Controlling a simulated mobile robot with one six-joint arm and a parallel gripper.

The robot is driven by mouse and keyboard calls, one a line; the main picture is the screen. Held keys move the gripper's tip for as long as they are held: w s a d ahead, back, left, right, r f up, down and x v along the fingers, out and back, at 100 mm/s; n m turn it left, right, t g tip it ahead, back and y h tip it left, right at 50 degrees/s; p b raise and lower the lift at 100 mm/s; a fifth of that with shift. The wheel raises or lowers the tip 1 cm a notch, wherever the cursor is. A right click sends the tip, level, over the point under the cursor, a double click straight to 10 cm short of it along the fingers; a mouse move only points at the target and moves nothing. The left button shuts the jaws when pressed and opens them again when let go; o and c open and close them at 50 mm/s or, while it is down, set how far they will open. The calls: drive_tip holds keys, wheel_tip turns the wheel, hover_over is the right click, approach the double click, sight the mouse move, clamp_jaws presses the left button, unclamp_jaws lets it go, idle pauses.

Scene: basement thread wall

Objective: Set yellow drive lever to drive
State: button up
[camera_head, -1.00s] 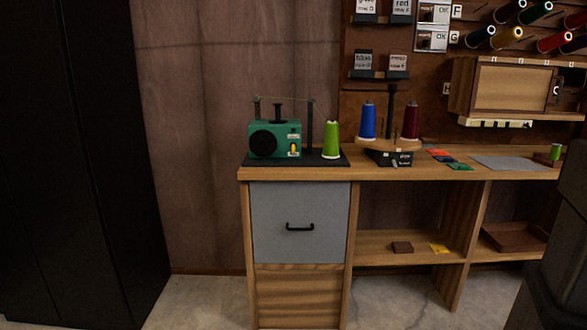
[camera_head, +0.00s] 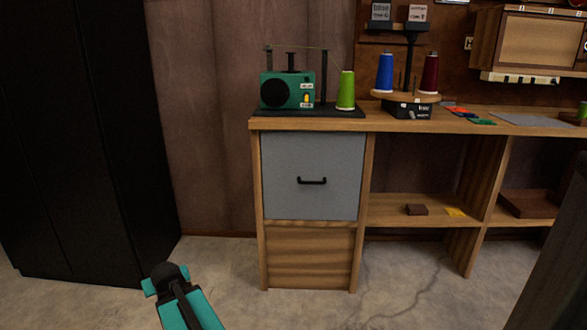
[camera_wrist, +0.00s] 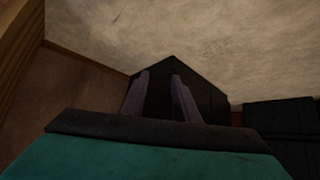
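The yellow drive lever (camera_head: 307,98) is a small upright tab on the front right of a green machine box (camera_head: 286,91). Small white labels sit above and below the lever; their text is too small to read. The box stands on a black base (camera_head: 346,111) at the left end of the wooden bench. In the wrist view my gripper (camera_wrist: 160,76) shows two fingers with a gap between them and nothing held. It points at wall, ceiling or floor surfaces and a dark block, away from the lever. In the head view a teal part of my arm shows at the bottom, far below the box.
A green thread cone (camera_head: 346,91) stands right of the box. A stand with a blue spool (camera_head: 385,73) and a dark red spool (camera_head: 429,74) is further right. A grey drawer (camera_head: 312,177) is below. A black cabinet (camera_head: 75,130) stands left; the floor between is clear.

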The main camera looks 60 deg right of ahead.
drive_tip(key=s+d+r+m+t+h, duration=0.2)
drive_tip(key=s+d+r+h, duration=0.25)
drive_tip(key=d+r, duration=0.7)
drive_tip(key=s+d+r+m+t+h, duration=0.1)
drive_tip(key=s+d+r+m+h, duration=0.3)
drive_tip(key=d+r, duration=0.75)
drive_tip(key=s+d+r+h, duration=0.2)
drive_tip(key=s+d+r, duration=0.2)
drive_tip(key=s+r, duration=0.4)
drive_tip(key=s+d+r+m+h, duration=0.1)
drive_tip(key=s+d+r+h, duration=0.2)
drive_tip(key=s+r, duration=0.4)
drive_tip(key=s+d+r+g+h, duration=0.1)
drive_tip(key=s+d+r+h, duration=0.1)
drive_tip(key=s+d+r, duration=0.3)
drive_tip(key=shift+s+d+r+m+h, duration=0.15)
drive_tip(key=shift+s+r+h, duration=0.05)
drive_tip(key=shift+s+r, duration=0.75)
drive_tip(key=shift+s+d+r+m+h, duration=0.1)
drive_tip(key=shift+s+r+m+h, duration=0.05)
drive_tip(key=shift+s+r, duration=0.8)
drive_tip(key=shift+w, duration=0.2)
